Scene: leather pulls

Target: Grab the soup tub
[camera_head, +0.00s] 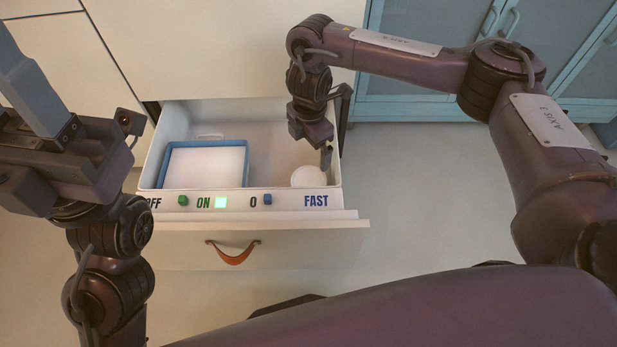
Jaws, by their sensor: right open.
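A white round tub (308,177), seen from above, sits in the front right corner of the open drawer (262,160); I take it to be the soup tub. My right gripper (331,154) is open and points down into the right side of the drawer. One fingertip is just above and beside the tub's upper right edge, and I cannot tell if it touches. The gripper holds nothing. My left gripper (32,95) is at the far left, outside the drawer, and its jaw opening is not clear.
A blue-rimmed tray (246,165) with a white inside fills the drawer's left part. The drawer front has a labelled strip with buttons (221,202) and a brown leather pull (233,253). Blue cabinets (410,95) stand at the back right. Floor right of the drawer is clear.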

